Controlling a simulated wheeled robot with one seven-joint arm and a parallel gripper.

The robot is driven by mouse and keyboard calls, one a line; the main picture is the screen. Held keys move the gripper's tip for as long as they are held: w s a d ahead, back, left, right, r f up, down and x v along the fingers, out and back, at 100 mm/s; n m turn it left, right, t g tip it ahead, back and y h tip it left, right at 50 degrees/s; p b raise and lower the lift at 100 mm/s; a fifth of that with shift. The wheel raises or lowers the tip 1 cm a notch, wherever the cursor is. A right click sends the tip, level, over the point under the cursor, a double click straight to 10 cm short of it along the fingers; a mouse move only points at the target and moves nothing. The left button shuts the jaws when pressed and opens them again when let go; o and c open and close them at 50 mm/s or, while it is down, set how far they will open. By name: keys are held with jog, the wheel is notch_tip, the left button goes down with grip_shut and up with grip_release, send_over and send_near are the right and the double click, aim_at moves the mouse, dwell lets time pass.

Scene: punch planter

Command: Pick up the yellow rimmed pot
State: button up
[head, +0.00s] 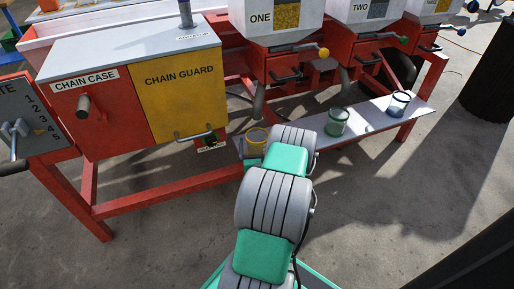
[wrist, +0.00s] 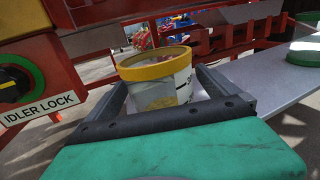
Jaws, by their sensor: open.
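The yellow rimmed pot (head: 257,139) stands on the left end of a low pale shelf (head: 366,122) in the head view. In the wrist view the yellow rimmed pot (wrist: 158,84) is upright, a clear or pale container with dark lettering on its side. My gripper (wrist: 160,88) is open, with one finger on each side of the pot. I cannot tell whether either finger touches it. In the head view my arm hides most of the gripper and the shelf close to the pot.
A green rimmed pot (head: 337,122) and a blue rimmed pot (head: 399,103) stand farther right on the shelf. A red frame (head: 160,190) with a yellow chain guard panel (head: 182,85) is at left. An idler lock knob (wrist: 14,84) is left of my gripper. Hoppers with levers hang above.

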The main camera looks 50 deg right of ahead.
aim_at(257, 136)
jog(key=shift+x, duration=1.5)
jog(key=shift+c, duration=0.5)
jog(key=shift+r, duration=0.1)
jog(key=c, duration=1.5)
